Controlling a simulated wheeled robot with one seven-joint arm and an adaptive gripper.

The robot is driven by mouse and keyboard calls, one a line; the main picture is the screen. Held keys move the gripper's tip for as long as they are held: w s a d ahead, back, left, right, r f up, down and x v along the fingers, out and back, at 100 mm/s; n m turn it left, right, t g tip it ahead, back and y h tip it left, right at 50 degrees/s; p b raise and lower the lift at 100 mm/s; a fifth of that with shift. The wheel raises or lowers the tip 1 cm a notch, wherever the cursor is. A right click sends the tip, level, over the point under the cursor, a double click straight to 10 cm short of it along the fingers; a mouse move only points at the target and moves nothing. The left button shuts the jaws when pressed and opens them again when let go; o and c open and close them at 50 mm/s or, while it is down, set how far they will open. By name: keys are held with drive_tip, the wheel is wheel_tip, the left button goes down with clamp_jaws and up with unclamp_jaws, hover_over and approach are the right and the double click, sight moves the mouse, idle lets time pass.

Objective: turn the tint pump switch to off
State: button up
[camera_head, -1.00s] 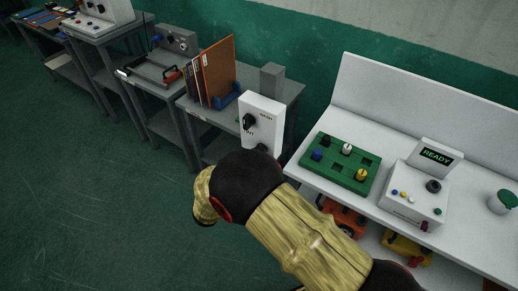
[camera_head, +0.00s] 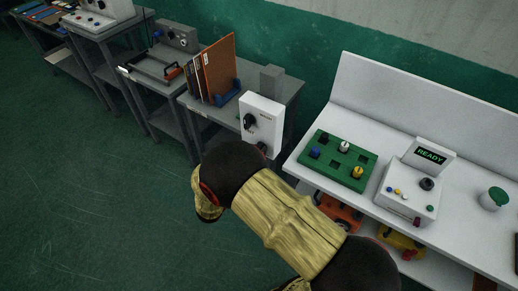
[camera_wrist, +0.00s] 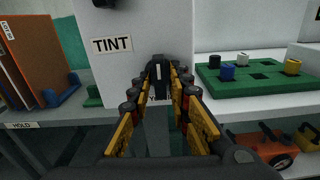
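The white control box (camera_head: 263,114) stands at the front end of a grey table. It carries an upper black knob (camera_head: 249,121) and a lower black switch, mostly hidden behind my arm in the head view. In the wrist view the white panel (camera_wrist: 120,80) shows a TINT label (camera_wrist: 112,45). The black switch (camera_wrist: 157,68) beside that label has an upright white mark. My gripper (camera_wrist: 163,78) points at the switch, its yellow fingers apart on either side of it. Contact with the switch is not clear. A label below the switch is mostly covered.
A white bench to the right holds a green block (camera_head: 340,160) with colored pegs and a white READY device (camera_head: 408,193). Orange and yellow items lie on its lower shelf. Brown boards (camera_head: 215,70) stand in a blue holder (camera_head: 229,95) behind the box. Floor at left is clear.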

drive_tip(key=shift+o, duration=1.1)
drive_tip(key=v, duration=0.7)
